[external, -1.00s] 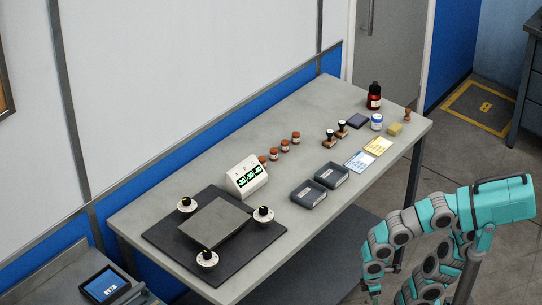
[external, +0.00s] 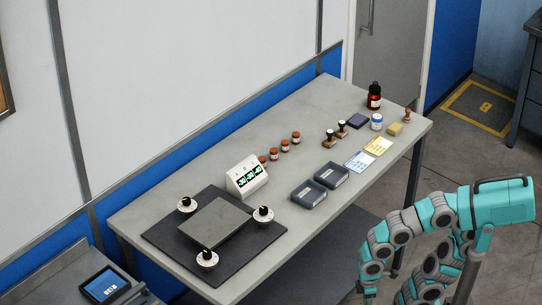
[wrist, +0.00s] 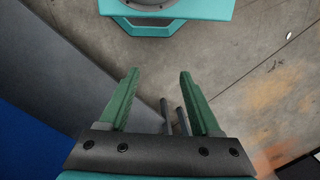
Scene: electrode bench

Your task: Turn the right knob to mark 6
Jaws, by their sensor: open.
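Three round white knobs with black grips stand around a grey square plate (external: 216,222) on a dark mat (external: 160,236). One knob (external: 263,214) is at the right of the plate, one (external: 207,259) at the front, and one (external: 186,205) at the back left. Their marks are too small to read. A white display box (external: 246,177) with green digits stands behind the plate. My gripper (wrist: 157,75) is open and empty in the wrist view, with green fingers apart above the floor. In the external view it hangs low at the bottom, away from the knobs.
Two dark trays (external: 309,193) lie right of the mat. Several brown-capped jars (external: 285,146), stamps (external: 329,138), cards (external: 378,146) and a red bottle (external: 374,96) stand farther along the bench. The bench's front edge lies between my arm and the knobs.

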